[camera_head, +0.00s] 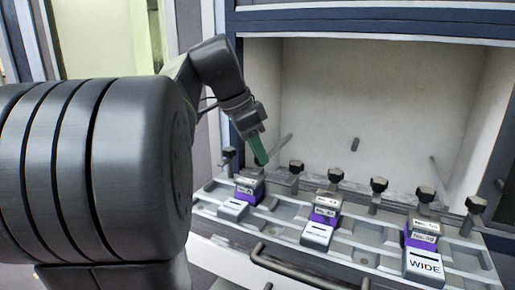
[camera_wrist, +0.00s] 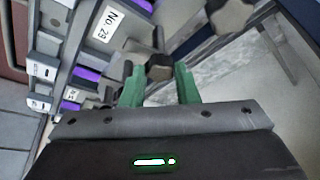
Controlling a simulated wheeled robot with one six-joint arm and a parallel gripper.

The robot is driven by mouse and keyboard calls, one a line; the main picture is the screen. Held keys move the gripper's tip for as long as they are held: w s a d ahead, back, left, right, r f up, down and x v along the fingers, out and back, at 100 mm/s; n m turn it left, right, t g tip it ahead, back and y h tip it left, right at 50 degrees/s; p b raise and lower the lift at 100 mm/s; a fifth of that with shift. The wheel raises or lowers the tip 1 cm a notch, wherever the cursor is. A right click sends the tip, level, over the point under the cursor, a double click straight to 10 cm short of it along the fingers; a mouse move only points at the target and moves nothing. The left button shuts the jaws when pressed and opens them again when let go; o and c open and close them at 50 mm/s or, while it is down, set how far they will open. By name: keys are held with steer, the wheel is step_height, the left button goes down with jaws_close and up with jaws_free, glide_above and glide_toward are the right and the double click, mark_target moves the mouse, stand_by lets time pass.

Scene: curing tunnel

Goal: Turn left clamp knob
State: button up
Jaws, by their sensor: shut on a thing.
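My gripper (camera_head: 261,158), with green fingers, reaches down at the left end of the grey fixture in the head view. The left clamp knob is hidden there behind the fingers, just behind the left block (camera_head: 248,187). In the wrist view my gripper (camera_wrist: 160,80) has one green finger on each side of a dark lobed knob (camera_wrist: 158,66). The fingers are shut on this knob, which stands upright on the fixture. How far the knob is turned cannot be told.
The fixture (camera_head: 460,257) carries a middle block (camera_head: 318,232) and a right block marked WIDE (camera_head: 425,264). Several dark knobs stand along its back, including one left of my gripper (camera_head: 228,153) and one right of it (camera_head: 296,166). A bar handle (camera_head: 300,272) runs in front. Pale chamber walls rise behind.

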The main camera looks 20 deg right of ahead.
steer(key=n, duration=0.2)
steer(key=n+t+p, duration=0.1)
steer(key=n, duration=0.1)
steer(key=shift+s+r+t, duration=0.1)
steer(key=shift+s+t, duration=0.1)
steer(key=shift+t, duration=0.1)
steer(key=n+t+p, duration=0.1)
steer(key=n, duration=0.3)
steer(key=shift+s+y, duration=0.1)
steer(key=shift+y, duration=0.3)
steer(key=n+t+y+p, duration=0.1)
steer(key=n+p, duration=0.1)
steer(key=n, duration=0.2)
steer(key=shift+s+d+p, duration=0.1)
steer(key=shift+d+p, duration=0.1)
steer(key=shift+p, duration=0.1)
steer(key=shift+d+n+t+y+p, duration=0.1)
steer(key=shift+n+t+y+p, duration=0.3)
steer(key=shift+n, duration=0.7)
steer(key=shift+n+t+y+p, duration=0.2)
steer(key=shift+n+y+p, duration=0.3)
steer(key=shift+n, duration=0.6)
steer(key=o, duration=1)
